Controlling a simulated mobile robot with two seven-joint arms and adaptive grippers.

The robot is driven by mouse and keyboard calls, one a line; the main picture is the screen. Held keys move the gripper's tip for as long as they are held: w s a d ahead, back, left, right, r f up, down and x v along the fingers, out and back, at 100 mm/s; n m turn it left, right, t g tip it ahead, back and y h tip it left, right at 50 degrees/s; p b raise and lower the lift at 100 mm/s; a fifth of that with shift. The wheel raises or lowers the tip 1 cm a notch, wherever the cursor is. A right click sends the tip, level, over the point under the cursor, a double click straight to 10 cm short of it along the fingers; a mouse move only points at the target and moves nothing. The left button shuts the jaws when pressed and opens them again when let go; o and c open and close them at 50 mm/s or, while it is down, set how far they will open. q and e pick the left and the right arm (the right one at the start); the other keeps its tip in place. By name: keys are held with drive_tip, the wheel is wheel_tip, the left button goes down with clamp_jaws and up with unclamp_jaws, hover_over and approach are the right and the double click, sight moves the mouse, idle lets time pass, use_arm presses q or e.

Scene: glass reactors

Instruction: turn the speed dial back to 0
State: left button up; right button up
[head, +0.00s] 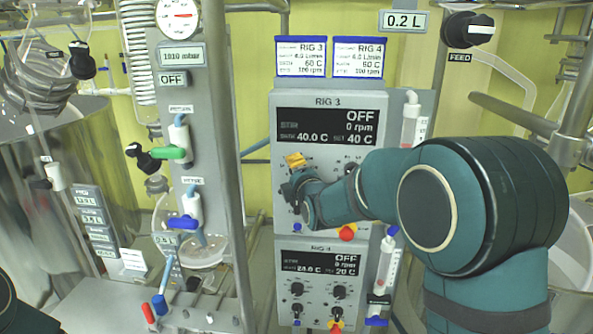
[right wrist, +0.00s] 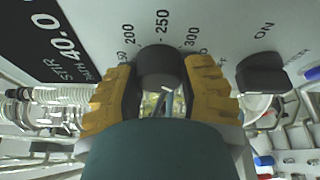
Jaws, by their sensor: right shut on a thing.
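The RIG 3 panel (head: 322,100) shows OFF, 0 rpm, bath 40.0 C and set 40 C. Its black speed dial (right wrist: 161,62) shows in the right wrist view, between yellow fingers, with the scale marks 200, 250 and 300 around it. My right gripper (right wrist: 160,80) is shut on this dial, one finger on each side. In the head view, my right gripper (head: 298,172) is at the left part of the panel and hides the dial. The dial's pointer mark cannot be made out. My left gripper is not in view.
A black switch knob (right wrist: 262,73) marked ON sits beside the dial. Below are a red and yellow knob (head: 346,232) and the RIG 4 panel (head: 316,258) with its own dials. A steel post (head: 228,150) and green (head: 168,152) and blue (head: 183,222) valve handles stand left.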

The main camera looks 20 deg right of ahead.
drive_tip(key=shift+r, duration=0.15)
drive_tip(key=o, duration=1.2)
drive_tip(key=s, duration=1.2)
